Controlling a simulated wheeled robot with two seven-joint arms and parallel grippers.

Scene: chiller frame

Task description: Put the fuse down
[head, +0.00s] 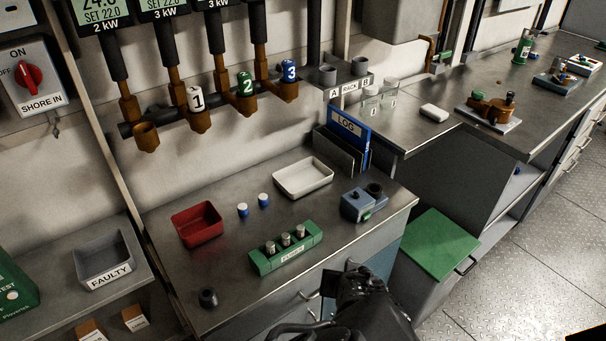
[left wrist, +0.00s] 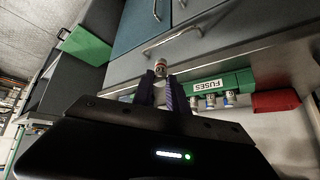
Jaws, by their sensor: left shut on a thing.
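My left gripper (head: 358,278) is above the front edge of the bench, to the right of the green fuse holder (head: 262,264). In the left wrist view its fingers (left wrist: 161,88) are shut on a small pale fuse with a reddish band (left wrist: 160,67). That fuse is held clear of the surfaces around it; I cannot make it out in the head view. The green holder, labelled FUSES in the left wrist view (left wrist: 240,80), has three fuses (head: 286,239) standing in it. My right gripper is not in view.
On the bench (head: 221,277) are a red bin (head: 200,224), a white tray (head: 302,178), two blue-and-white caps (head: 263,200), a blue device (head: 361,205) and a dark round piece (head: 208,298). A grey FAULTY bin (head: 104,261) stands left. A green-topped box (head: 440,243) stands right.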

